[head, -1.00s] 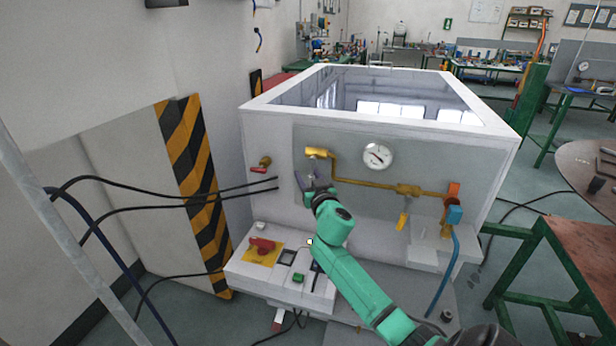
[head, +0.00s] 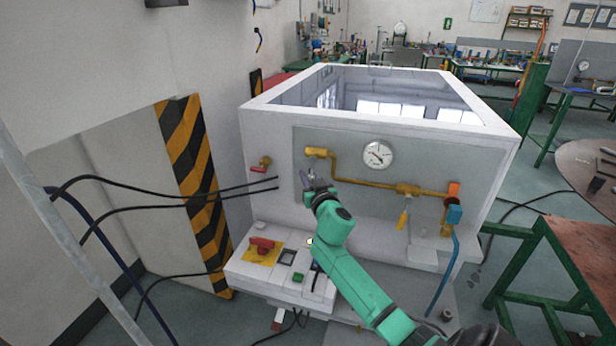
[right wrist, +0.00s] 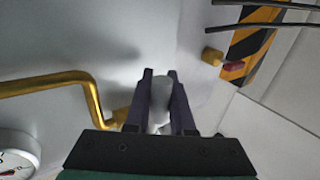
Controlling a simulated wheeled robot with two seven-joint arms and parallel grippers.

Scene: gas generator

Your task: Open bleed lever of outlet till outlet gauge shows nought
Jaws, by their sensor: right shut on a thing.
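My right gripper (head: 305,180) is at the front panel of the generator (head: 345,185), just below the left end of the yellow outlet pipe (head: 334,165). In the right wrist view its dark fingers (right wrist: 163,80) are closed around a pale grey lever (right wrist: 163,94), seemingly the bleed lever. The fingers and palm hide part of it. The round white outlet gauge (head: 378,154) is right of the gripper. Its dark needle shows, but the scale is too small to read. Part of the gauge (right wrist: 15,158) also shows in the right wrist view. My left gripper is out of view.
A red-handled valve (head: 261,166) is left of the panel, above black cables (head: 230,188). A yellow-handled valve (head: 404,215) hangs from the pipe on the right. A control box with a red switch (head: 262,246) stands below. A striped post (head: 190,160) is at left.

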